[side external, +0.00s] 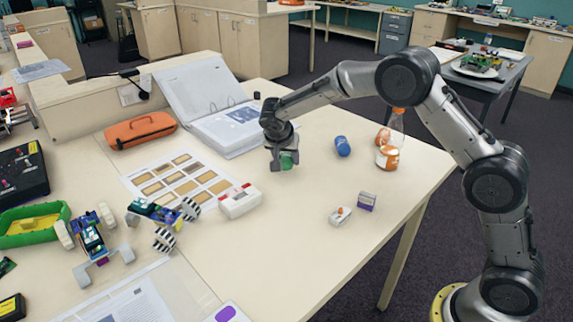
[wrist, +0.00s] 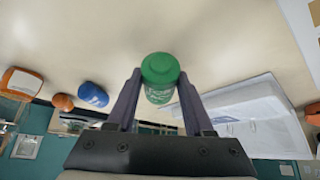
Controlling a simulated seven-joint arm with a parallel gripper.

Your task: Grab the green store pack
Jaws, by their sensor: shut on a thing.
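The green store pack (wrist: 160,78) is a small green cylinder with a round lid and pale lettering. In the wrist view it sits between the two fingers of my gripper (wrist: 158,95). In the side view the green pack (side external: 288,160) shows partly, with my gripper (side external: 283,158) around it from above. The gripper is shut on it. The fingers hide part of the pack in the side view. I cannot tell whether its base touches the table.
A blue cylinder (side external: 342,146) stands to the right, with an orange-and-clear bottle (side external: 388,152) beyond it. An open white binder (side external: 222,128) lies behind to the left.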

